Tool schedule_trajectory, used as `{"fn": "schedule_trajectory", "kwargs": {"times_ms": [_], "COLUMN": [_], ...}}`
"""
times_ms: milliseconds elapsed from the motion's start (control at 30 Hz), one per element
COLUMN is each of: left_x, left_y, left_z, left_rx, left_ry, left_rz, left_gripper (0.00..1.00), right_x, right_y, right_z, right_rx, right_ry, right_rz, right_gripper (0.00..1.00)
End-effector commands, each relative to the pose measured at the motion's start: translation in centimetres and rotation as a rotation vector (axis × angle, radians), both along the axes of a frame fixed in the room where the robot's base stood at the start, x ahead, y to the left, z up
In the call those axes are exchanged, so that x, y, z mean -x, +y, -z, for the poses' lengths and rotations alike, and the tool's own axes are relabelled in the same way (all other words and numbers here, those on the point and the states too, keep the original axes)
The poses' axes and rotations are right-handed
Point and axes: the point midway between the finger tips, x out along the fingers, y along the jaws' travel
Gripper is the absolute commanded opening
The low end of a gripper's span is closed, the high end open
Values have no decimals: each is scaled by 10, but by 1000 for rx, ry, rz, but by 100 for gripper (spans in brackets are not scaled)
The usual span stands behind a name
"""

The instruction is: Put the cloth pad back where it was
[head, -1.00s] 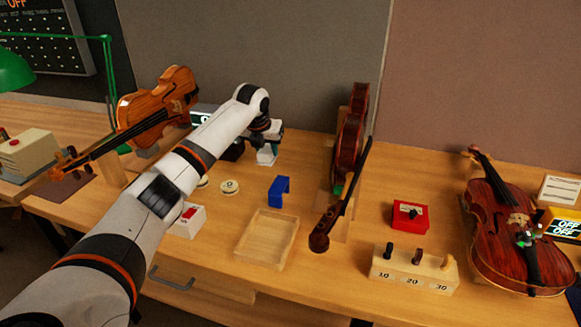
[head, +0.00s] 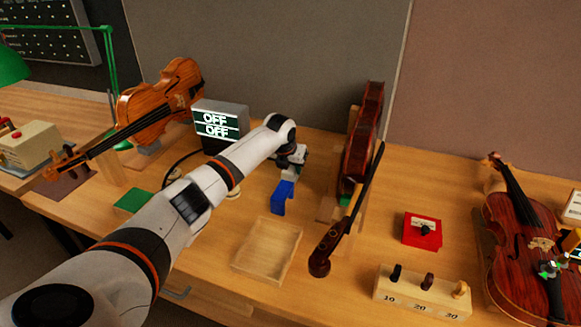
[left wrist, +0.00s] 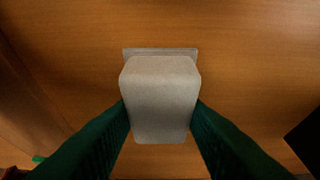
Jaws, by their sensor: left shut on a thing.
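My left gripper (head: 291,168) reaches over the middle of the bench, just behind a blue bracket (head: 281,198). It is shut on a pale grey, block-like thing with rounded edges, which I take to be the cloth pad (left wrist: 160,100). In the left wrist view the pad sits between the two dark green fingers, with bare wood around it. A thin grey edge shows beyond its far end. Whether it touches the bench is unclear. In the head view the pad is small and partly hidden by the gripper. My right gripper is not in view.
A shallow wooden tray (head: 267,250) is in front. A display reading OFF (head: 220,127) is behind my arm. A green square (head: 133,201) lies left. A red box (head: 423,231) is right.

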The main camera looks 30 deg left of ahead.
Motion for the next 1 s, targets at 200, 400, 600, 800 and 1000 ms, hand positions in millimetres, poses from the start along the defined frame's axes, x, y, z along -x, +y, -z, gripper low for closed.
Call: {"fn": "schedule_trajectory", "kwargs": {"times_ms": [200, 400, 600, 800, 1000], "left_x": [0, 0, 0, 0, 6], "left_y": [0, 0, 0, 0, 0], "left_z": [6, 8, 7, 6, -9], "left_rx": [-1, 0, 0, 0, -1], "left_ry": [-1, -1, -1, -1, -3], "left_rz": [1, 0, 0, 0, 1], "left_gripper": [19, 41, 59, 59, 59], "right_x": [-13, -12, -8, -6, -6], "right_y": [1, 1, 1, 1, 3], "right_z": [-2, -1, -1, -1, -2], "right_rx": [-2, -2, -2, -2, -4], "right_ry": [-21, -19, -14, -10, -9], "right_rz": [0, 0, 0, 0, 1], "right_gripper": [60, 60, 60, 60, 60]}}
